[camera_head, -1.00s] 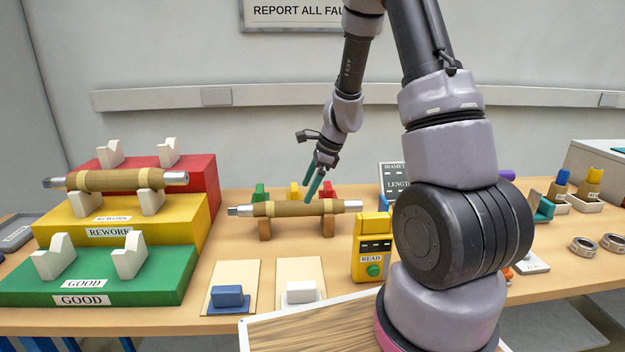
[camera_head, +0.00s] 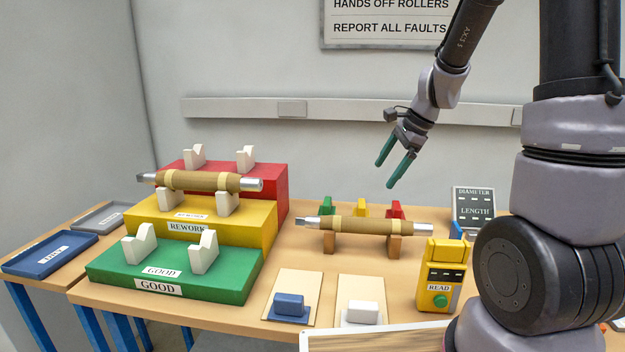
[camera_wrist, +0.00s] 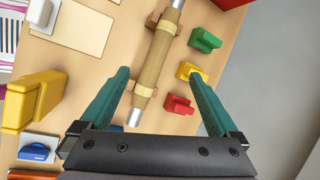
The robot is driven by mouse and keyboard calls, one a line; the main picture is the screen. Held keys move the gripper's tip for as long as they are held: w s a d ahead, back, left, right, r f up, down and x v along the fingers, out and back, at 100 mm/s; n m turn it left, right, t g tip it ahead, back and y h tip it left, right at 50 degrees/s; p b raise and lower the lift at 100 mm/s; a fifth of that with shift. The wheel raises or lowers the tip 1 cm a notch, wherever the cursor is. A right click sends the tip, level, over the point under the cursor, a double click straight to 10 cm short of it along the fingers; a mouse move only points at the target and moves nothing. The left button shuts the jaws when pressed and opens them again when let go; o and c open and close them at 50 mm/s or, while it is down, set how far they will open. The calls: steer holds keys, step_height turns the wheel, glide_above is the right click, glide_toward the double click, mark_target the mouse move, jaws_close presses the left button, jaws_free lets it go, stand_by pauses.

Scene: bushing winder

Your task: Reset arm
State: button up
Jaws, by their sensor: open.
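My gripper (camera_head: 394,172) is open and empty, raised above the table behind and above the right part of a brown wound roller. This roller (camera_head: 365,226) lies level on two wooden supports (camera_head: 330,241) and has silver ends. In the wrist view the same roller (camera_wrist: 156,60) runs between and beyond my green fingers (camera_wrist: 155,95), apart from them. A second brown roller (camera_head: 205,181) rests on white V-blocks on the yellow REWORK step (camera_head: 152,213).
A green GOOD step (camera_head: 110,262) stands in front with empty V-blocks, and a red step (camera_head: 279,190) behind. A yellow READ device (camera_head: 440,274), a display (camera_head: 474,210) and coloured blocks (camera_head: 361,208) surround the middle roller. Blue and grey trays lie far left. The wall is behind.

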steer(key=s+d+r+n+t+h, duration=0.1)
steer(key=s+r+n+t, duration=0.3)
steer(key=s+r+n, duration=0.8)
steer(key=s+r+h, duration=0.1)
steer(key=s+r, duration=0.4)
steer(key=s, duration=0.2)
steer(key=shift+s+d, duration=0.35)
